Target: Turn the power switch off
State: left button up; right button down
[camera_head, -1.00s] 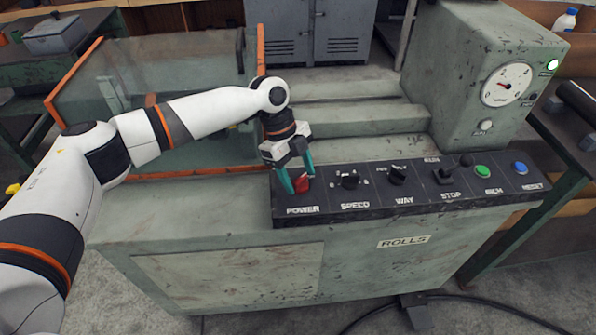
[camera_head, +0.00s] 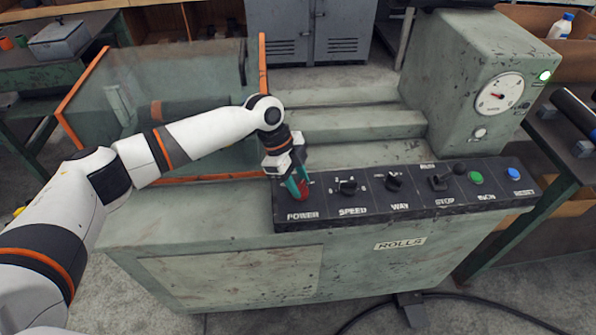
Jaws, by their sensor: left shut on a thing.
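The red power switch (camera_head: 302,194) sits at the left end of the black control panel (camera_head: 375,213), above the label POWER. My left gripper (camera_head: 299,189) comes down over it from above, with its teal fingers closed around the red switch. The fingers hide part of the switch, so its exact position is hard to tell. My right gripper is not in view.
Right of the switch on the panel are the SPEED knob (camera_head: 348,187), the WAY knob (camera_head: 394,182), a STOP lever (camera_head: 440,182), a green button (camera_head: 475,177) and a blue button (camera_head: 514,174). A gauge (camera_head: 499,94) stands behind. A clear orange-edged guard (camera_head: 165,100) is at left.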

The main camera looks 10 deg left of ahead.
pick_arm(q)
jog(key=n+t+p, duration=0.1)
jog(key=n+p, duration=0.3)
jog(key=p, duration=0.1)
jog(key=n+t+p, duration=0.2)
jog(key=n+p, duration=0.2)
jog(key=n+t+y+p, duration=0.1)
jog(key=n+p, duration=0.2)
jog(key=p, duration=0.2)
jog(key=shift+s+d+r+n+p, duration=0.15)
jog(key=shift+s+r+n+p, duration=0.15)
jog(key=shift+s+n, duration=0.1)
jog(key=shift+w+f+n+t+y+p, duration=0.15)
jog(key=shift+n+t+y+p, duration=0.45)
jog(key=shift+n+p, duration=0.95)
jog(key=shift+f, duration=0.1)
jog(key=o, duration=1)
jog(key=v, duration=1.2)
jog(key=shift+b, duration=0.4)
